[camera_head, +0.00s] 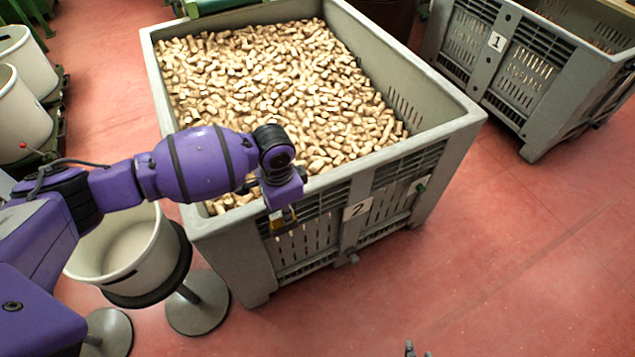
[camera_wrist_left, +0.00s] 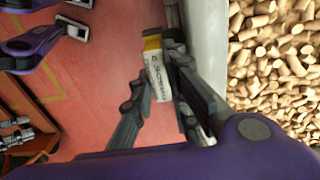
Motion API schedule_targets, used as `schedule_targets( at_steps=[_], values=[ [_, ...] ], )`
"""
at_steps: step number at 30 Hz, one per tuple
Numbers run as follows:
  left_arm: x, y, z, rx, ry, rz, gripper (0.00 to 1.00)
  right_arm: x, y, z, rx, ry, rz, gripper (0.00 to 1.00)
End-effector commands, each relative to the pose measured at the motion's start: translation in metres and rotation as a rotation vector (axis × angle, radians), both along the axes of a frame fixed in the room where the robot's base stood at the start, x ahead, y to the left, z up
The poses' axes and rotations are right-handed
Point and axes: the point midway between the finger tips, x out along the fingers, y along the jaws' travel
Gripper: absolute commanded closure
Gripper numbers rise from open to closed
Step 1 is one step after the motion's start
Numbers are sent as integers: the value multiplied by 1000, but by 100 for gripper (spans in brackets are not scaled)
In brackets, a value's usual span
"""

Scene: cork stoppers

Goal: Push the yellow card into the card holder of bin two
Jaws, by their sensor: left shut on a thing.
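Bin two (camera_head: 225,240) is a grey slatted crate full of corks, with a white "2" label (camera_head: 357,210) on its front wall. My left gripper (camera_head: 284,220) is at the left part of that front wall, just outside it, pointing down. It is shut on the yellow card (camera_head: 277,224), of which only a small yellow patch shows there. In the left wrist view the card (camera_wrist_left: 155,68) is yellow and white with dark print, between the fingers beside the bin's wall. I cannot make out the card holder. Small grey fingertips, seemingly my right gripper's (camera_head: 416,350), show at the bottom edge.
Bin one (camera_head: 545,85) stands at the back right, with a "1" label (camera_head: 496,41). A white tub (camera_head: 125,250) on a stand is left of bin two, with more white tubs (camera_head: 20,110) at the far left. The red floor at the right front is clear.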

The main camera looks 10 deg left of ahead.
Motion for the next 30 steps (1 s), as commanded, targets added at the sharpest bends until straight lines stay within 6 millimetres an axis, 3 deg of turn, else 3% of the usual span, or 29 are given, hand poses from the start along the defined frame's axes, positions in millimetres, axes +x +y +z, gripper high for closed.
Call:
schedule_targets(
  at_steps=[28,29,30],
  values=[
    [-1,0,-16,0,2,1,100,6,2,-3,2,-6,4,73],
    [-1,0,-15,-1,2,0,83,5,2,-3,2,-5,4,73],
    [-1,0,-15,-1,2,0,77,4,1,-3,1,-4,4,73]
  ],
)
